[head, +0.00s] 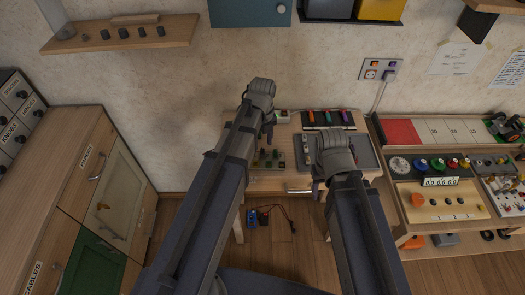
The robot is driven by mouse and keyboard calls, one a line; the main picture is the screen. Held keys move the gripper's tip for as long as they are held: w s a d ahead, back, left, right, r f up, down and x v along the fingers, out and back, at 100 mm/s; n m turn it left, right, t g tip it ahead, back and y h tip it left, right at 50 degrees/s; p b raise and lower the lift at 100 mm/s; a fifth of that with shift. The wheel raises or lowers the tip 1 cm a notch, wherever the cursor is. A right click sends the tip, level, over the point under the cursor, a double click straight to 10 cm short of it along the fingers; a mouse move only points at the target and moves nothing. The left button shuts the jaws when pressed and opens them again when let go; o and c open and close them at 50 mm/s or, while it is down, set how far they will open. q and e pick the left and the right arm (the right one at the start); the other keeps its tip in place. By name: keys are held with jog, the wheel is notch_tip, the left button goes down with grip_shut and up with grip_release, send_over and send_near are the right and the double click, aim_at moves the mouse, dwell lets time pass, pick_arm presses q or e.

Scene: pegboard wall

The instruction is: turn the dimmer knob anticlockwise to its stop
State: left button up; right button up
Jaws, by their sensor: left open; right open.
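I cannot tell for certain which part is the dimmer knob. A small panel with green parts and small knobs (268,163) lies on the desk, partly hidden behind my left arm. My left gripper (268,130) is open above the back of the desk, near that panel and apart from any knob as far as I can see. My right gripper (318,180) is open over the desk's right part, beside a dark grey tray (366,152). Its fingertips are largely hidden by the wrist.
Several colored knobs (437,164) sit on a panel on the right bench. A wall plate (380,69) with a plug hangs above. Dark knobs stand on the left shelf (120,37). Cabinets (90,180) stand left. A blue meter (252,217) lies on the floor.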

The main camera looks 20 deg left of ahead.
aim_at(262, 150)
pick_arm(q)
notch_tip(262, 150, down, 3)
jog(key=shift+r+b, duration=0.2)
jog(key=shift+b, duration=0.6)
pick_arm(e)
notch_tip(262, 150, down, 3)
jog(key=shift+r, duration=0.2)
pick_arm(q)
grip_shut()
